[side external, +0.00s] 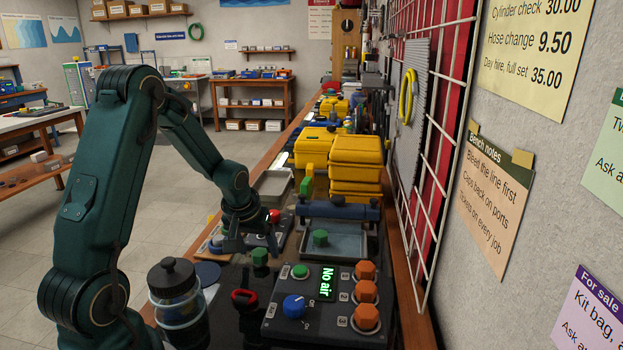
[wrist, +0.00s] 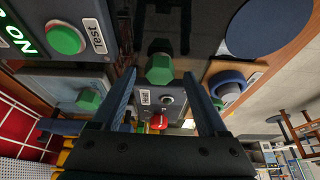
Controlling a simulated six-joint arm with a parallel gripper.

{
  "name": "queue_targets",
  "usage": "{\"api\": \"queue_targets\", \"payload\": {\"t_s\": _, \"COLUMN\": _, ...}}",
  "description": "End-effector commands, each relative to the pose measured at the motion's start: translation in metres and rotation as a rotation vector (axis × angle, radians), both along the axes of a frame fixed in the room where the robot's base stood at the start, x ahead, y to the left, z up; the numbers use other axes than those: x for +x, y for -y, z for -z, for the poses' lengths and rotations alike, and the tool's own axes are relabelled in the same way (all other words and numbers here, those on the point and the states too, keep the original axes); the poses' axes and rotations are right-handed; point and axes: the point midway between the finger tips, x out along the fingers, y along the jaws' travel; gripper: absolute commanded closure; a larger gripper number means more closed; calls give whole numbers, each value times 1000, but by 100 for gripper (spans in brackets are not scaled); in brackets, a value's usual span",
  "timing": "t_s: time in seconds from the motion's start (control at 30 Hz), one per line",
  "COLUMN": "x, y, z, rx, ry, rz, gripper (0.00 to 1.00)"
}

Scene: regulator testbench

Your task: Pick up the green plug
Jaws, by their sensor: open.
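A green hex-headed plug (side external: 260,257) stands upright at the near side of my gripper in the side view. In the wrist view this green plug (wrist: 160,68) shows between and just past the fingertips, apart from both. My gripper (side external: 252,243) is open with nothing between its fingers; it also shows in the wrist view (wrist: 159,77). A second green plug (side external: 320,237) is at the grey tray (side external: 347,249), to the right of my gripper; it also shows in the wrist view (wrist: 88,98). The base of the nearer plug is hard to make out.
A dark test panel (side external: 287,333) with a green button (side external: 300,271), a blue knob (side external: 293,306) and several orange caps stands in front. A bottle (side external: 177,297) stands at the left. Yellow cases (side external: 355,150) are stacked behind. A wire rack lines the right.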

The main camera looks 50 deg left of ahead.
Motion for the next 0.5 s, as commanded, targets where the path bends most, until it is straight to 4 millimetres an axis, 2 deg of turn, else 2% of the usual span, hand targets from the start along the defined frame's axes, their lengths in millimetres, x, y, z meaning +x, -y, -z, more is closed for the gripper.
{"api": "queue_targets", "payload": {"t_s": 0.13, "x": 2, "y": -2, "z": 7, "rx": -1, "ry": 1, "rz": 0, "gripper": 24}}
{"api": "queue_targets", "payload": {"t_s": 0.4, "x": 2, "y": -2, "z": 7, "rx": 0, "ry": 1, "rz": 0, "gripper": 24}}
{"api": "queue_targets", "payload": {"t_s": 0.43, "x": 2, "y": -2, "z": 7, "rx": 0, "ry": 1, "rz": 0, "gripper": 31}}
{"api": "queue_targets", "payload": {"t_s": 0.5, "x": 2, "y": -2, "z": 7, "rx": 0, "ry": 1, "rz": 0, "gripper": 58}}
